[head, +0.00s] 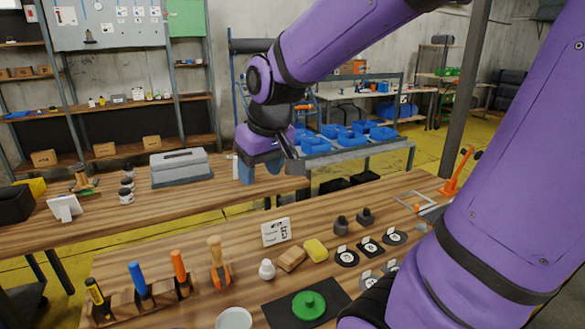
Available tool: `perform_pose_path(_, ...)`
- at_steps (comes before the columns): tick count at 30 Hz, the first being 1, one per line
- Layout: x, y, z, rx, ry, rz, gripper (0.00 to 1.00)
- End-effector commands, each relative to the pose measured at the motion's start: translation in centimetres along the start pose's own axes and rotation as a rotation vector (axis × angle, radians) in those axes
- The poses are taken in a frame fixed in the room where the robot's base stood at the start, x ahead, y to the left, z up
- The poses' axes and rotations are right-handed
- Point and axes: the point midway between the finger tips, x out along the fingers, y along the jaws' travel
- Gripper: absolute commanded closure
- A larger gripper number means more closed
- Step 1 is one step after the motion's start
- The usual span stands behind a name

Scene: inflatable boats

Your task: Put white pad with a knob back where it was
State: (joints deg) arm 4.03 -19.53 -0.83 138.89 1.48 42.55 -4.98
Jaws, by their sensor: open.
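No white pad with a knob shows clearly. A small white piece with a rounded top (266,269) stands on the front bench, and I cannot tell if it is a pad. A pale round piece (234,318) is cut by the bottom edge. A green disc with a knob (309,304) lies on a dark mat (279,316). My arm hides the bench's right part.
Upright tools stand in a wooden rack (135,303) at left. A grey toolbox (180,167) stands on the back bench.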

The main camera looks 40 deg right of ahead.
Motion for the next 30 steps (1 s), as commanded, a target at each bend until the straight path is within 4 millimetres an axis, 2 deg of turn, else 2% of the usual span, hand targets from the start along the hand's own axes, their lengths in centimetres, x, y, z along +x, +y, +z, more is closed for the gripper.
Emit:
perform_pose_path(1,-1.4,-0.4,1.0,-0.004,0.024,-0.001,0.44)
perform_pose_path(6,-4.9,-1.5,4.6,-0.010,0.078,-0.004,0.44)
perform_pose_path(12,-7.4,-2.2,8.2,-0.012,0.127,-0.006,0.44)
perform_pose_path(15,-8.0,-2.3,9.3,-0.012,0.139,-0.007,0.44)
perform_pose_path(20,-8.2,-2.4,9.9,-0.011,0.145,-0.007,0.44)
perform_pose_path(30,-8.2,-2.4,9.8,-0.011,0.145,-0.007,0.44)
